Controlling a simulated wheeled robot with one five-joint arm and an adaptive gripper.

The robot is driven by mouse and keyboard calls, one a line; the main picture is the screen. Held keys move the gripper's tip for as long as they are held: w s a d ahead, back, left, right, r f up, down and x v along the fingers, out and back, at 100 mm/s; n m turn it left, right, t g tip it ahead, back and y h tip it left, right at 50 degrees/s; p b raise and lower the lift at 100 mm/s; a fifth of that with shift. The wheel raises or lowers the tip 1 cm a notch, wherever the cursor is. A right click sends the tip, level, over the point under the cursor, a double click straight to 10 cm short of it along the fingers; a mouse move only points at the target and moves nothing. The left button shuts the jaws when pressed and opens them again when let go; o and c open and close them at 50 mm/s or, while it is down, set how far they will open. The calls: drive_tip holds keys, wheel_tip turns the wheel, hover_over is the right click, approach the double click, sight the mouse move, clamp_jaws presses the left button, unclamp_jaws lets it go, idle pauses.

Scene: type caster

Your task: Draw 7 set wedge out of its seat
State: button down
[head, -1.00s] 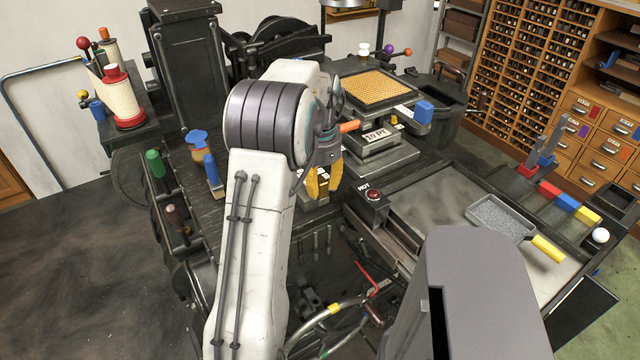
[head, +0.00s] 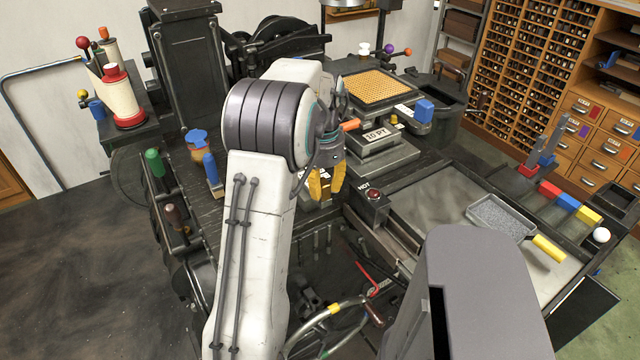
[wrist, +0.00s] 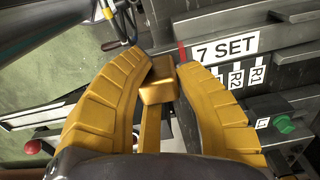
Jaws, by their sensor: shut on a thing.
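My gripper (wrist: 166,68) shows in the wrist view with its two yellow fingers closed around a brass-coloured wedge (wrist: 157,92). The wedge's block-like head sits between the fingers, and a narrow bar runs from it toward the palm. A white "7 SET" label (wrist: 225,47) is on the dark machine just right of the fingertips, with a red mark at its left end. In the head view my gripper (head: 326,184) points down at the machine's front edge. The wedge is not clear there, and I cannot tell how much of it is in its seat.
Labels R1 and R2 and a green knob (wrist: 285,123) lie right of my fingers. In the head view a "HOT" red button box (head: 373,195), a "10 PT" block (head: 377,135) and a yellow-handled ladle (head: 500,218) stand to the right. Open floor lies at the left.

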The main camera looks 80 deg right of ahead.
drive_tip(key=shift+s+a, duration=0.1)
drive_tip(key=shift+a, duration=0.05)
drive_tip(key=s+a+b, duration=0.4)
drive_tip(key=s+a, duration=0.5)
drive_tip(key=a, duration=0.1)
drive_tip(key=shift+a, duration=0.25)
idle(1.6)
idle(0.4)
